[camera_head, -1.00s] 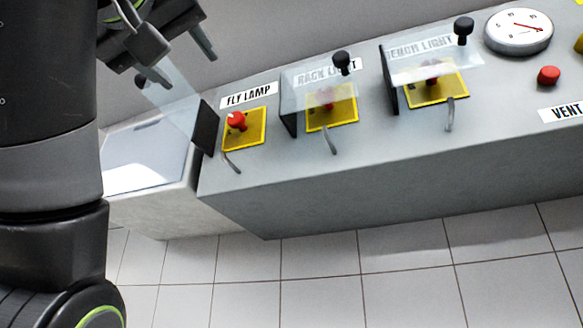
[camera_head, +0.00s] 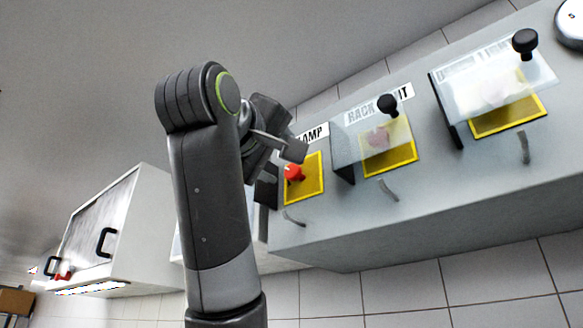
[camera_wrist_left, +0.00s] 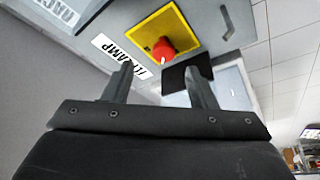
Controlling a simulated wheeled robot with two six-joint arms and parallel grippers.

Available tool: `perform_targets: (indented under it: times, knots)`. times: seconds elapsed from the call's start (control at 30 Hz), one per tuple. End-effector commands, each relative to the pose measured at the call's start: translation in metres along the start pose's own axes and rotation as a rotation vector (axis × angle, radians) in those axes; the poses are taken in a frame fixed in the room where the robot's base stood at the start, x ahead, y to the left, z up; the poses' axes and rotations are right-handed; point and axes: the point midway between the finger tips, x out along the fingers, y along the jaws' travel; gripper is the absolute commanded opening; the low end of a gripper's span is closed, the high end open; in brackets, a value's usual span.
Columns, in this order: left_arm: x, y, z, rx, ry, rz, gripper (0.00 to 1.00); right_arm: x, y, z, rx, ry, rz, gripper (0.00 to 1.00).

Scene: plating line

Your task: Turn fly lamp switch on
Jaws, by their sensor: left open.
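The fly lamp switch is a red knob (camera_head: 293,173) on a yellow plate (camera_head: 315,180), below the partly hidden FLY LAMP label (camera_head: 314,134). Its cover (camera_head: 266,186) is swung open to the left; mostly its dark end shows. My left gripper (camera_head: 286,148) is open just above and behind the knob. In the left wrist view, the red knob (camera_wrist_left: 163,50) lies just beyond the open fingertips (camera_wrist_left: 160,72), with clear space between. No contact is visible. My right gripper is out of view.
The rack light switch (camera_head: 378,138) and bench light switch (camera_head: 497,92) sit to the right under closed clear covers with black knobs. A round gauge (camera_head: 572,22) is at the far right. A white box with a dark handle (camera_head: 106,243) stands at left.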

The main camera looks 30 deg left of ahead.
Motion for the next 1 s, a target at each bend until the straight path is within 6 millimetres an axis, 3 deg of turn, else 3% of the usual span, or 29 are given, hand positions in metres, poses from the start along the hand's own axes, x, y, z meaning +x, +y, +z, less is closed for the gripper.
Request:
perform_targets:
  times: [0.03,0.3,0.5,0.8,1.0]
  knots:
    - [0.013,0.003,-0.003,0.001,0.000,-0.005,0.52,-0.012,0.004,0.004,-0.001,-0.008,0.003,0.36]
    - [0.052,0.002,-0.002,0.000,0.000,-0.003,0.52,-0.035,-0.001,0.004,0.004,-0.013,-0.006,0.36]
    - [0.064,0.000,-0.001,0.000,0.001,-0.001,0.52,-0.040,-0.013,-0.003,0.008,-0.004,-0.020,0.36]
    - [0.065,-0.001,0.000,0.000,0.001,-0.001,0.52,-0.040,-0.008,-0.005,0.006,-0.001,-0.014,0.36]
    - [0.065,-0.001,0.000,0.000,0.001,-0.001,0.28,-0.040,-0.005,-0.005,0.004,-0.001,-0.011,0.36]
